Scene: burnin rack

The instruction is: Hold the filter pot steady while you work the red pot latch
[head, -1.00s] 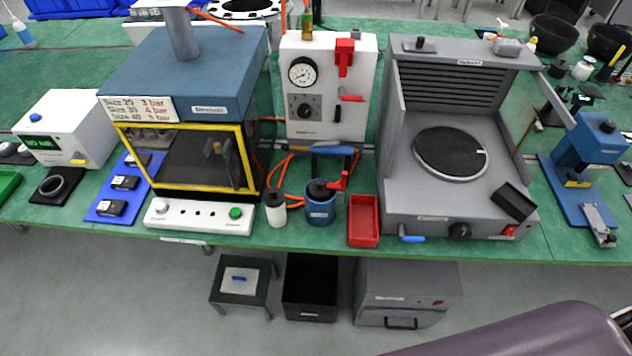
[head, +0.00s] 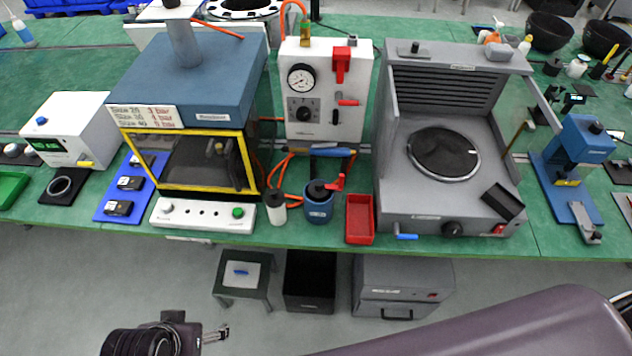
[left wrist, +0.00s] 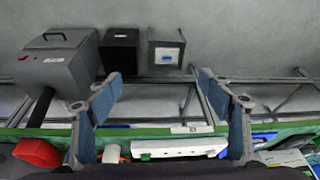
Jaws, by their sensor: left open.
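The filter pot (head: 319,209) is a small blue pot with a black top, upright near the front edge of the bench. The red pot latch (head: 334,184) sticks up to the right at its top. My left gripper (head: 217,333) is low at the bottom of the head view, in front of the bench and well apart from the pot. In the left wrist view my left gripper (left wrist: 168,95) has its two fingers wide apart with nothing between them. The pot is not clear there. My right gripper is out of view; only my arm shows at lower right.
A white bottle (head: 275,208) stands just left of the pot and a red tray (head: 360,220) just right. Behind is a white gauge panel (head: 320,112) with orange hoses. A yellow-framed press (head: 190,85) and a grey hotplate unit (head: 445,205) flank them.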

